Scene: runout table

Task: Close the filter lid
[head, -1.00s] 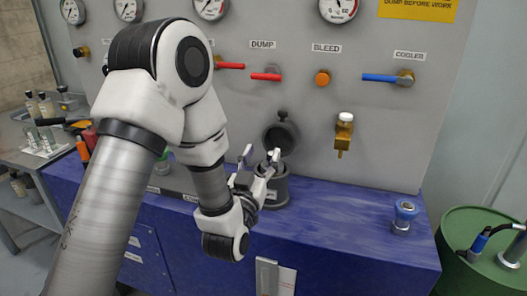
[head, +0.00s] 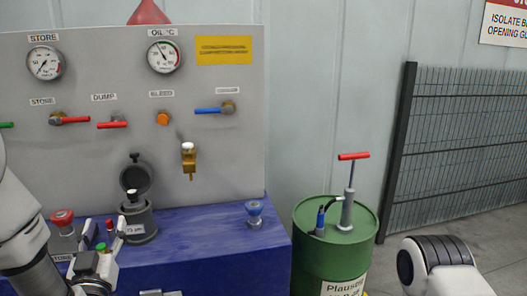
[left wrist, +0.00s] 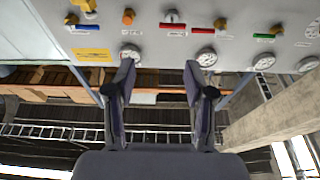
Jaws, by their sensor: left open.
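The filter is a dark grey canister (head: 140,222) standing on the blue bench against the panel. Its round lid (head: 136,178) is open, tipped up at the canister's back with its inside facing me and a dark knob at its top edge. My left gripper (head: 102,232) is open, just left of the canister and lower than the lid. Whether a finger touches the canister I cannot tell. The left wrist view shows the open fingers (left wrist: 160,68) with nothing between them; the filter is not visible there. My right arm shows at the lower right, its gripper out of view.
A red knob (head: 62,218) stands left of the gripper. A brass valve (head: 188,160) juts from the panel. A green drum (head: 338,245) with a pump stands beyond the bench's right end.

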